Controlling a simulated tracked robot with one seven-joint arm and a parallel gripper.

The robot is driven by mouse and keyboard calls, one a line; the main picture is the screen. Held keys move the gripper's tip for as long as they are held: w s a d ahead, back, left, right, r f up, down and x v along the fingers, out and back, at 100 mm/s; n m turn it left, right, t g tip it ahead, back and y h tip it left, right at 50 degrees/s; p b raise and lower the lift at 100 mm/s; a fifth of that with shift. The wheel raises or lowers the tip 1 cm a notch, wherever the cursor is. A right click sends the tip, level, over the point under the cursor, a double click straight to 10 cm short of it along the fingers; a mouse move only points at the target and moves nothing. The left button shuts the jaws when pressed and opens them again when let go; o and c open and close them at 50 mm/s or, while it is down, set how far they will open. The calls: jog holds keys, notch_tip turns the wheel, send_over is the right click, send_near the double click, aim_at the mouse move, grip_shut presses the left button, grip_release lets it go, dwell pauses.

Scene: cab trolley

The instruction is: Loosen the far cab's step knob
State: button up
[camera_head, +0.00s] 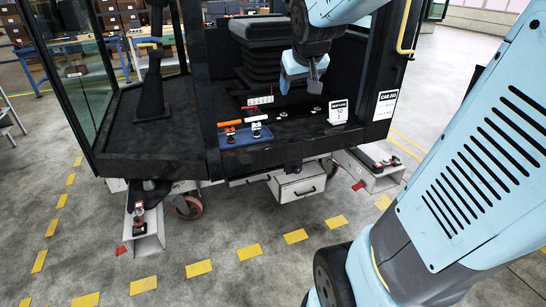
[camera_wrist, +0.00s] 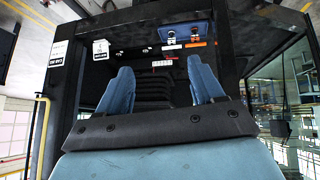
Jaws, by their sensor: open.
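A dark cab (camera_head: 160,160) with a sign reading "CAB" and a number (camera_head: 386,105) stands on a wheeled trolley. I cannot tell for certain which part is its step knob. Small light fittings (camera_head: 316,111) sit on the cab floor; they also show in the wrist view (camera_wrist: 121,53). Red-and-black clamp-like parts sit on the trolley's left foot (camera_head: 139,212) and right foot (camera_head: 392,161). My gripper (camera_head: 301,80) is open and empty, in the cab opening in front of the seat (camera_head: 262,30). Its two blue fingers stand wide apart in the wrist view (camera_wrist: 161,70).
A blue tray (camera_head: 236,139) at the cab floor's front edge holds orange- and white-handled tools. A white card (camera_head: 338,112) stands to its right. A yellow grab rail (camera_head: 405,30) and door posts flank the opening. Open floor with yellow dashes lies in front.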

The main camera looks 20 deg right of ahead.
jog(key=w+d+f+t, duration=0.1)
jog(key=w+d+f, duration=0.4)
jog(key=w, duration=0.5)
jog(key=w+d+f+t, duration=0.1)
jog(key=w+d+f, duration=0.3)
jog(key=w+f, duration=0.45)
jog(key=w+d+f+t, duration=0.1)
jog(key=w+d+f, duration=0.35)
jog(key=w, duration=0.65)
jog(key=w+d+f+t+y, duration=0.1)
jog(key=w+d+f, duration=0.2)
jog(key=f, duration=0.5)
jog(key=w+d+f+t+y, duration=0.1)
jog(key=w+d+f, duration=0.2)
jog(key=f, duration=0.6)
jog(key=m+t+y, duration=0.1)
jog(key=t, duration=0.3)
send_near(299, 171)
notch_tip(299, 171, up, 8)
jog(key=s+f+m+t, duration=0.2)
jog(key=s+f, duration=0.3)
jog(key=f, duration=0.4)
jog(key=shift+h, duration=0.3)
jog(key=w, duration=0.9)
jog(key=w+a, duration=0.1)
jog(key=w, duration=0.3)
jog(key=shift+w+f, duration=0.25)
jog(key=shift+c, duration=0.3)
